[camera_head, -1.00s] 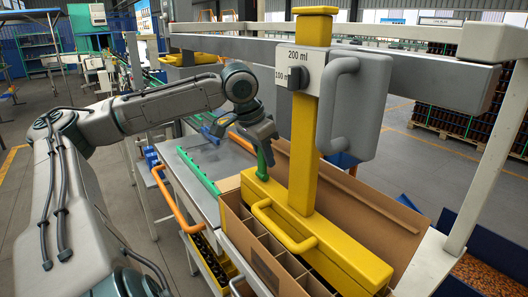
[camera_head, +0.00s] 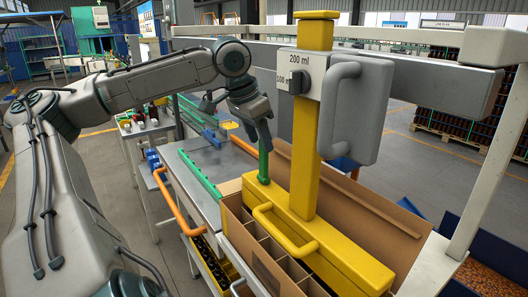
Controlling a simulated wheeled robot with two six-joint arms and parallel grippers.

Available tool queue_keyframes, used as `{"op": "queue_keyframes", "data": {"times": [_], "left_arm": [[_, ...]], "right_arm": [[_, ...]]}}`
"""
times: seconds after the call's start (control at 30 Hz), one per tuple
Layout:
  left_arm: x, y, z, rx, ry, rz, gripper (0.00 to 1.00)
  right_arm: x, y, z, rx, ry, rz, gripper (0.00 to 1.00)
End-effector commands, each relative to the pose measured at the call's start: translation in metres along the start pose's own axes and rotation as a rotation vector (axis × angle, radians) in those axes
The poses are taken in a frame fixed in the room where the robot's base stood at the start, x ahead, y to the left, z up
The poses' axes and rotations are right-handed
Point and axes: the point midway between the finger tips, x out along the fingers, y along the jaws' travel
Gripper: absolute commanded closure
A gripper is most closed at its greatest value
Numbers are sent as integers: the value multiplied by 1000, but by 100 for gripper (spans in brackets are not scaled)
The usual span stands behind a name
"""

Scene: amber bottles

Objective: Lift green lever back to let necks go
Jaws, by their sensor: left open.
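The green lever (camera_head: 264,163) stands upright at the far end of the yellow gripping head (camera_head: 322,246). The head sits low in an open cardboard box (camera_head: 368,212) with dividers; any bottle necks under it are hidden. My left gripper (camera_head: 264,142) is open at the top of the lever, its fingers pointing down. Whether the fingers touch the lever cannot be told. My right gripper is not in view.
A yellow post (camera_head: 306,150) rises from the head to a grey rail (camera_head: 420,80), with a grey handle (camera_head: 347,105) beside it. A yellow handle (camera_head: 284,228) sticks out of the head's near side. A metal table (camera_head: 215,160) lies left of the box.

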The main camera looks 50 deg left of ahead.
Motion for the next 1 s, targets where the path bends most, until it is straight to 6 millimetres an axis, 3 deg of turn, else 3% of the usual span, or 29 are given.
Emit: {"op": "queue_keyframes", "data": {"times": [0.1,0.3,1.0], "left_arm": [[-23,0,0,0,0,-3,53],[-40,0,0,0,0,0,53],[-46,0,-1,0,-1,1,53]], "right_arm": [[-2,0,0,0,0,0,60],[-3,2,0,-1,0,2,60],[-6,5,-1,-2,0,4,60]]}}
